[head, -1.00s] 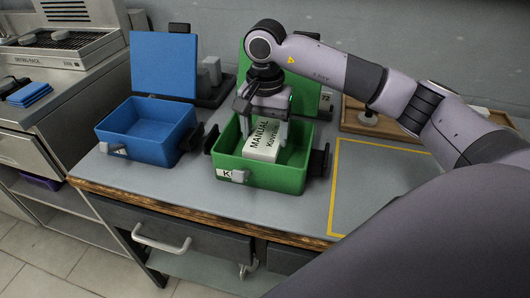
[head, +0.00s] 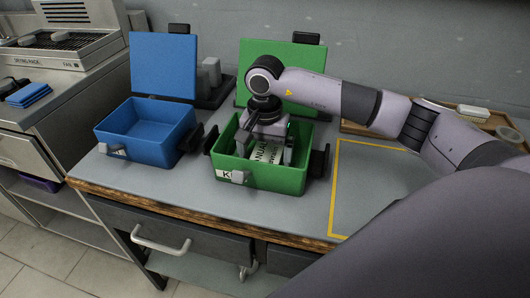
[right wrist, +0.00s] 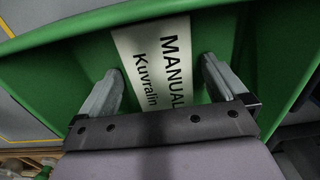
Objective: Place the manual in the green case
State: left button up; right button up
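The manual (head: 266,151) is a white block with black "MANUAL Kuvralin" lettering. It lies low inside the open green case (head: 258,177), whose lid stands raised behind. The right wrist view also shows the manual (right wrist: 155,65) against the case's green inside. My right gripper (head: 267,152) reaches down into the case over the manual. In the right wrist view, its fingers (right wrist: 160,75) are spread on either side of the manual, with a gap at the right finger; the left fingertip is close to the manual's edge. My left gripper is not in view.
An open blue case (head: 150,140) stands left of the green one, with free counter between them. A yellow-outlined area (head: 375,185) on the right is clear. A wooden tray (head: 365,129) lies behind it. A steel appliance (head: 65,45) stands at the far left.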

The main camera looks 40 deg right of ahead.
aim_at(265, 158)
jog(key=shift+r, duration=0.2)
notch_tip(265, 158, up, 12)
dwell(0.5)
dwell(0.5)
